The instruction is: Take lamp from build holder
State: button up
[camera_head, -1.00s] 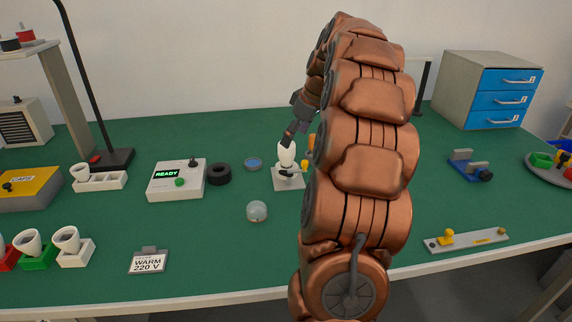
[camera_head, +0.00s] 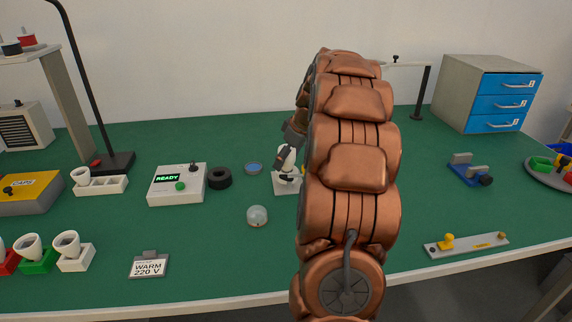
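The white lamp (camera_head: 290,167) stands upright on the build holder (camera_head: 283,189), a small pale plate with a post, near the middle of the table. My gripper (camera_head: 281,158) comes down from behind my arm, and a dark finger overlaps the upper part of the lamp. The other finger is not clear, so I cannot tell whether the gripper is open or closed on the lamp. My copper arm hides the right side of the holder.
A tester box reading READY (camera_head: 177,184), a black ring (camera_head: 220,178), a blue-topped dish (camera_head: 253,168) and a clear globe (camera_head: 257,216) lie to the left. A card reading WARM 220 V (camera_head: 149,265) lies near the front edge. Green table is clear between the globe and the card.

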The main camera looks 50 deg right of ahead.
jog(key=c, duration=1.2)
jog(key=shift+o, duration=0.2)
notch_tip(320, 180, up, 10)
jog(key=shift+f, duration=0.1)
jog(key=shift+r+p, duration=0.95)
jog(key=shift+r, duration=1.45)
